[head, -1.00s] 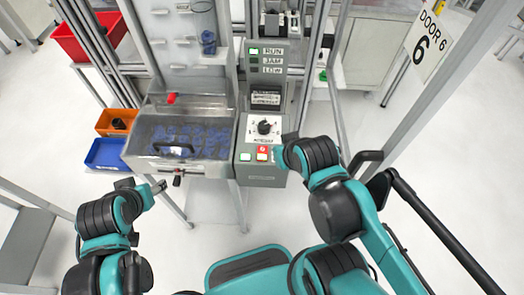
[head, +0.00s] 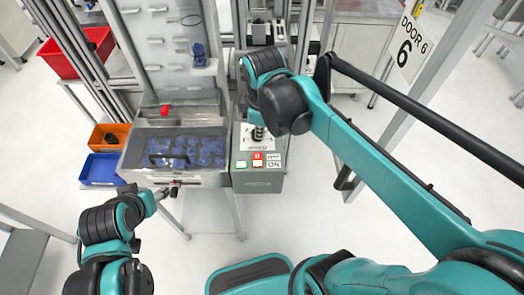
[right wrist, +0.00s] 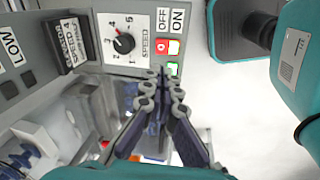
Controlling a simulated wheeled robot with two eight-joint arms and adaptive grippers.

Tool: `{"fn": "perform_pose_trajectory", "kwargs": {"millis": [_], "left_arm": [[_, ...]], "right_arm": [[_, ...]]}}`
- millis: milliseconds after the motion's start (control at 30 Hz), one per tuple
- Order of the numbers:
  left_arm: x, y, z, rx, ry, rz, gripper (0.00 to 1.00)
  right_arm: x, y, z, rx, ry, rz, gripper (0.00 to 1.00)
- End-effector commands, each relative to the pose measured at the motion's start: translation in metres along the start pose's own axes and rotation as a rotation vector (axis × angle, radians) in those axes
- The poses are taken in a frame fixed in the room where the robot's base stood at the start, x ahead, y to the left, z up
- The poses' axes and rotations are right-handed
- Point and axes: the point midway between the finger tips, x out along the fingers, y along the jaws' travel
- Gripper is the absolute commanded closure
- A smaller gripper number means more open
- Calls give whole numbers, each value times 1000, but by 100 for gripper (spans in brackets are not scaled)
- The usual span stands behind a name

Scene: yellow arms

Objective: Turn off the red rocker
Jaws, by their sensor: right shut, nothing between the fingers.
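The red rocker (head: 257,155) sits low on the grey control panel (head: 258,182), beside a green lit button (head: 241,164). In the right wrist view the red rocker (right wrist: 174,46) lies under OFF and ON labels, with the green button (right wrist: 172,68) beside it. My right gripper (right wrist: 160,78) is shut and empty; its fingertips show just below the rocker in that picture, contact not clear.
A speed dial (right wrist: 124,43) is close to the rocker. The bin (head: 175,150) with blue parts stands left of the panel. Red (head: 78,52), orange (head: 108,137) and blue (head: 102,169) crates are further left. A frame post (head: 400,110) stands at right.

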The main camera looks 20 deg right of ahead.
Motion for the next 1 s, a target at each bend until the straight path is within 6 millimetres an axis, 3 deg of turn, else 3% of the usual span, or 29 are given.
{"fn": "perform_pose_trajectory", "kwargs": {"millis": [200, 667, 767, 1000], "left_arm": [[-1, 0, -1, 0, 0, 0, 44], [1, 0, 1, 0, 0, 0, 44], [5, 0, 4, 0, 0, 0, 44], [22, 0, 16, 0, 0, 0, 44]], "right_arm": [[-1, 8, -12, -163, -34, -54, 100], [5, 8, -12, -177, -36, -57, 100], [17, 7, -12, -176, -36, -57, 100], [68, 4, -10, -175, -36, -57, 100]]}}
